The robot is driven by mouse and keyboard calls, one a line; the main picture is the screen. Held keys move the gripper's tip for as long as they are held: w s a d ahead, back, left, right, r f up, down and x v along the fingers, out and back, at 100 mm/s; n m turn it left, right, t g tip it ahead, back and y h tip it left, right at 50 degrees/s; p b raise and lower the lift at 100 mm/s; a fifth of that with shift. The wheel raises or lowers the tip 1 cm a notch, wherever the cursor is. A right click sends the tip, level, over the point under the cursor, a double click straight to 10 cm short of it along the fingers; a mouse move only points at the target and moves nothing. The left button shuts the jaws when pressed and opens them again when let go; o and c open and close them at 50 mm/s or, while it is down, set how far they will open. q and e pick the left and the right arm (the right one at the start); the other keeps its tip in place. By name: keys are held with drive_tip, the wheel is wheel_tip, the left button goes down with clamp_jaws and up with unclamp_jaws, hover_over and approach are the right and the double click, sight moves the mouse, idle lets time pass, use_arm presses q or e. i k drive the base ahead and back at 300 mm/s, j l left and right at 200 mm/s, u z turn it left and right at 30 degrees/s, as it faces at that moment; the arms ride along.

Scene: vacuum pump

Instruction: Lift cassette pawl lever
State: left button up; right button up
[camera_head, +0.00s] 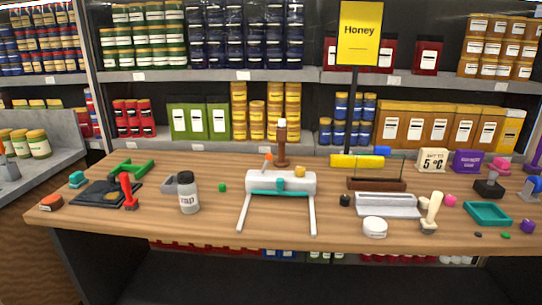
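No part is clearly recognisable as the cassette pawl lever. A white cylinder-like device (296,182) stands mid-table, with two pale legs reaching toward the front edge and a teal bar (280,192) across its front. A small orange lever-like piece (267,161) sticks up at its upper left, and a yellow-orange knob (300,171) sits on its top right. A red upright handle-like piece (127,190) stands at the left, by a dark flat item. Neither of my grippers can be made out in this view.
A labelled jar (188,194) stands left of the device. A grey-white tray-like item (387,206), a white round tub (375,227) and a cream-handled stamp (432,213) crowd the right. The wooden table's (110,222) front left is mostly clear.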

sight(269, 156)
drive_tip(key=l+z, duration=0.1)
drive_tip(key=l, duration=0.25)
drive_tip(key=i+l+z, duration=0.1)
drive_tip(key=l, duration=0.2)
drive_tip(key=i+l+z, duration=0.15)
drive_tip(key=l, duration=0.2)
drive_tip(key=i+l+z, duration=0.1)
drive_tip(key=l, duration=0.2)
